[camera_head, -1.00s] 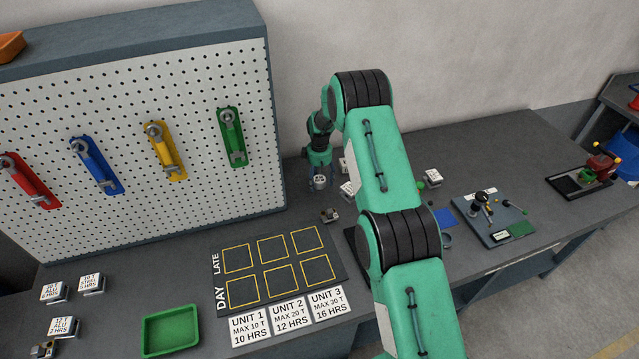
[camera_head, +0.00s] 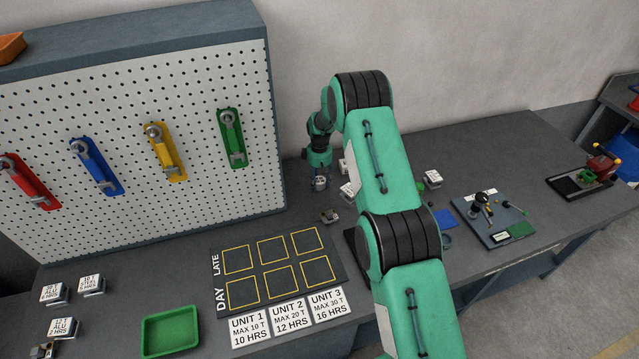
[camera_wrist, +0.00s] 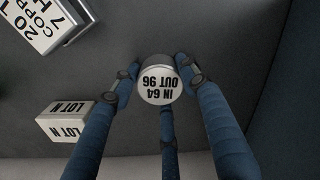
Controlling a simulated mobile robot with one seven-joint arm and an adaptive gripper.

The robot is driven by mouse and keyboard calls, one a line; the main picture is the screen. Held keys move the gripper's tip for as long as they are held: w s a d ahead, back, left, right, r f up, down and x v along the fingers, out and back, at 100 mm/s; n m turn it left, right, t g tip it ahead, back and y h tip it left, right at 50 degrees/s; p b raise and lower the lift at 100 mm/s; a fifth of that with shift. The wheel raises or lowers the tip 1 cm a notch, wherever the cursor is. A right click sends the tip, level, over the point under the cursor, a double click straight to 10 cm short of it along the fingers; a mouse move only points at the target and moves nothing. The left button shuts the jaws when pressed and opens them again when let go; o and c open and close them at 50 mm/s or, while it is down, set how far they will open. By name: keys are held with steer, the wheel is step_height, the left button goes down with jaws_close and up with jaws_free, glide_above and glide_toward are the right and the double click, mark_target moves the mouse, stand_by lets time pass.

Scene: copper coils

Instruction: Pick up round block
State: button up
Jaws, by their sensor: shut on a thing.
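The round block (camera_wrist: 159,80) is a short light cylinder with a white top printed "IN 64 OUT 96", upside down in the wrist view. My gripper (camera_wrist: 158,84) has dark blue fingers around the block and is shut on it. In the head view the block (camera_head: 320,183) shows small, between the fingertips of my gripper (camera_head: 320,178), at the back of the bench near the pegboard's right end. I cannot tell whether the block touches the bench.
A white "LOT N" block (camera_wrist: 75,122) and a labelled white block (camera_wrist: 48,22) lie near my gripper in the wrist view. A small metal part (camera_head: 330,216) sits in front.

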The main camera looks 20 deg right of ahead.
mark_target(320, 180)
steer(key=shift+r, duration=0.1)
steer(key=shift+r, duration=4.9)
